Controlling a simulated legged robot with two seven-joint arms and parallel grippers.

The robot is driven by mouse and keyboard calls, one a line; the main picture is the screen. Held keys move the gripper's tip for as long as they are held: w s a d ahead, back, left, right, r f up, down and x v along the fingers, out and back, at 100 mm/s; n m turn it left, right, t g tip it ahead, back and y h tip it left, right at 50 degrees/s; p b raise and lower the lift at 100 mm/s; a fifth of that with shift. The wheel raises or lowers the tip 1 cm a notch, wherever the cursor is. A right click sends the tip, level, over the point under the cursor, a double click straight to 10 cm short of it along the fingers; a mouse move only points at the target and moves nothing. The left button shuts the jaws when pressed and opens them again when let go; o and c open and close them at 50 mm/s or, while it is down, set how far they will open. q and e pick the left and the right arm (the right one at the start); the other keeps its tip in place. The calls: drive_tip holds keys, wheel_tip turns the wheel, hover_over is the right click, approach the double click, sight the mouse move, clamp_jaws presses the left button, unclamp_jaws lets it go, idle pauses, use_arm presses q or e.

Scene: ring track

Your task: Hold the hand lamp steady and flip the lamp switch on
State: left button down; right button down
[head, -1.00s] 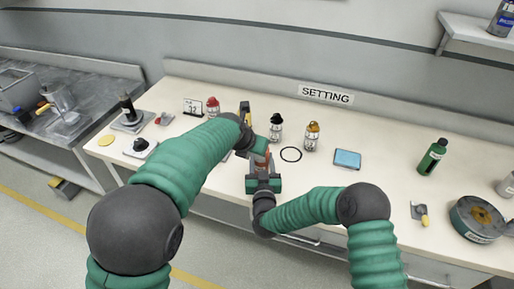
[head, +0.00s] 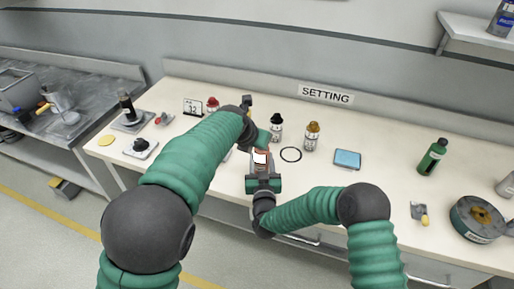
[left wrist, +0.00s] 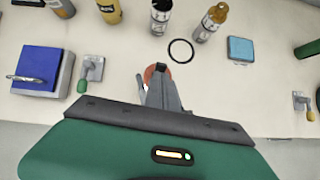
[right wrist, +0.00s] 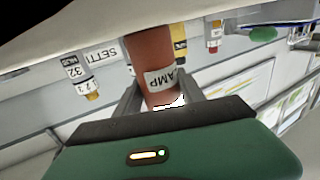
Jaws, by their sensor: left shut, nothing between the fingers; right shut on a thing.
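The hand lamp (head: 261,157) is a small red-brown cylinder in the middle of the head view, at the bench's front side. My right gripper (head: 262,178) is shut around it and holds it up. In the right wrist view the lamp (right wrist: 152,55) carries a white label reading LAMP, and a bright white patch shows low on it between the fingers. My left gripper (left wrist: 162,88) is shut and empty, close by the lamp; part of the red lamp (left wrist: 150,71) shows just beyond its fingertips. I cannot make out the switch or whether the left fingers touch the lamp.
Two bottles (head: 277,127) (head: 312,136) and a black ring (head: 291,154) lie behind the lamp. A blue pad (head: 347,159), a green bottle (head: 433,157) and a round tin (head: 478,219) are to the right. The bench between pad and green bottle is clear.

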use_arm(q)
drive_tip(key=shift+r, duration=0.8)
drive_tip(key=shift+s, duration=0.1)
wheel_tip(320, 180, up, 11)
drive_tip(key=s, duration=0.1)
drive_tip(key=shift+s+a+r, duration=0.15)
drive_tip(key=shift+s+a, duration=0.1)
drive_tip(key=shift+a, duration=0.1)
use_arm(e)
drive_tip(key=c, duration=0.6)
unclamp_jaws()
